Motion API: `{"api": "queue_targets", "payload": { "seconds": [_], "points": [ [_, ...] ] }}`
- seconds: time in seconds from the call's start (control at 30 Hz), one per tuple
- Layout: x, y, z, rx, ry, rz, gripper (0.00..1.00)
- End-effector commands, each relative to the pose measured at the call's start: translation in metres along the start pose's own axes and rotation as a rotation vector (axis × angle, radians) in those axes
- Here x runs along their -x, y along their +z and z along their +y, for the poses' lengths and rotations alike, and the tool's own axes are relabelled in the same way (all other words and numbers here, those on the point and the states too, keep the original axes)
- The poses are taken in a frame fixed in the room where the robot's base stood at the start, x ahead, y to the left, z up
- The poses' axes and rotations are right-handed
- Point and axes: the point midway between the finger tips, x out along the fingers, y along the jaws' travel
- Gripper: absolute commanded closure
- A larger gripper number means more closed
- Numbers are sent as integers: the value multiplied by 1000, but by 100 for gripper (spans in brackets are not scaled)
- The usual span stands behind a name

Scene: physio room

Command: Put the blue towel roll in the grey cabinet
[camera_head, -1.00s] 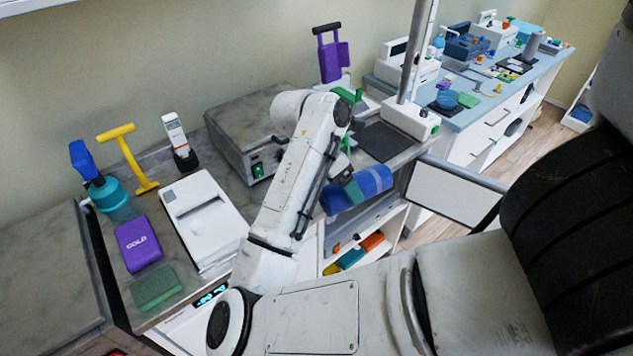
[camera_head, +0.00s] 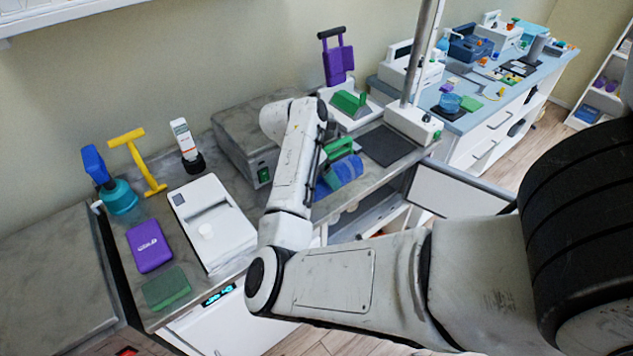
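The blue towel roll (camera_head: 347,171) is at my gripper (camera_head: 341,157), near the front edge of the counter. My gripper, with green and dark parts, appears shut on the roll from above; my arm hides the roll's left part and some of the fingers. The grey cabinet (camera_head: 366,221) is below the counter, to the right of and below the roll. Its door (camera_head: 459,190), a pale panel with a dark frame, stands open and swung out to the right. My forearm hides most of the cabinet's lower inside.
The counter holds a grey box (camera_head: 239,131), white device (camera_head: 213,224), purple box (camera_head: 149,246), green block (camera_head: 166,288), yellow tool (camera_head: 137,160) and blue-teal bottle (camera_head: 112,183). A dark mat (camera_head: 394,145) lies bare.

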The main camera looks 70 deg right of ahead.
Motion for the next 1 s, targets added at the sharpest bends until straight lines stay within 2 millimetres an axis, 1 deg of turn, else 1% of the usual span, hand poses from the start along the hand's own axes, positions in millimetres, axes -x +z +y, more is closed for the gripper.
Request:
{"api": "queue_targets", "payload": {
  "seconds": [0.03,0.13,0.4,0.53,0.63,1.0],
  "points": [
    [-3,-2,7,2,-1,2,56],
    [-11,-6,18,1,0,3,56],
    [-20,-10,32,0,1,2,56],
    [-36,-16,34,1,-2,1,56],
    [-44,-20,37,0,0,0,56],
    [-49,-23,39,-1,2,1,56]
  ]
}}
